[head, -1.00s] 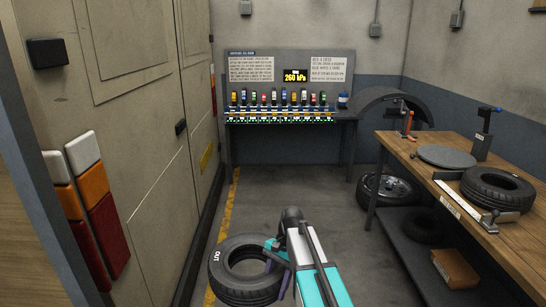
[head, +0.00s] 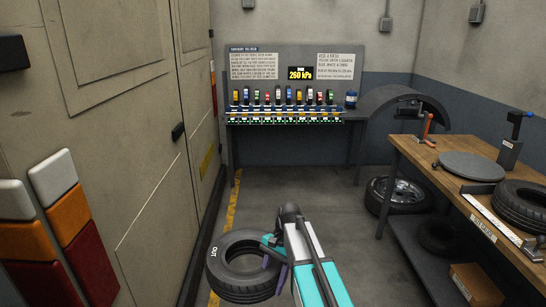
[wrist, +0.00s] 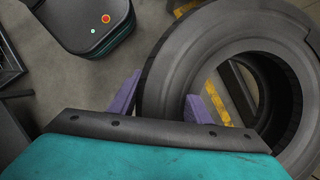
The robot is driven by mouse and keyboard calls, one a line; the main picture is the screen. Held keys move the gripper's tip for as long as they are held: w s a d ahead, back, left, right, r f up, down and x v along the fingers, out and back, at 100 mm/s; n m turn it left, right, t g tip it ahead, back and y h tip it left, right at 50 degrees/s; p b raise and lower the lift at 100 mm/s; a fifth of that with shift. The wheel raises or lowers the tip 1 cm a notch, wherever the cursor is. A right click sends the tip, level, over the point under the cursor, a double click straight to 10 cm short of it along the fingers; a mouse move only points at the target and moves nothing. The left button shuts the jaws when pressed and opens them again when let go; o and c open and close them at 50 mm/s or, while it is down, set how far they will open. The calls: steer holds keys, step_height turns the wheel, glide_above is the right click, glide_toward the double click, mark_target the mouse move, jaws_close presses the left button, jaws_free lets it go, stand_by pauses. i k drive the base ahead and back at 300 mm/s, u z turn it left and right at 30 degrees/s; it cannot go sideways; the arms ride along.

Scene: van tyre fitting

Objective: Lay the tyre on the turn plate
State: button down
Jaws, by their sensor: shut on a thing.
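A black tyre (head: 228,281) with "OUT" in white on its sidewall hangs in my gripper (head: 268,257) at the lower middle of the head view. The purple fingers are shut on its near right wall, one finger inside the hole and one outside. The held tyre (wrist: 178,62) also fills the right of the wrist view, with the gripper (wrist: 160,98) across its wall. The turn plate (head: 470,165), a grey disc, lies on the wooden bench at the right, well away from the held tyre. Its top is bare.
Another tyre (head: 523,203) and a measuring rail (head: 490,215) lie on the bench (head: 440,180). A wheel (head: 398,193) stands near the bench's far end. The van side (head: 120,130) is close on the left. The floor between van and bench is open, up to the back shelf (head: 285,117).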

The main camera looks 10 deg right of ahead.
mark_target(471, 164)
steer(key=u, duration=0.05)
steer(key=i, duration=3.65)
steer(key=z, duration=0.45)
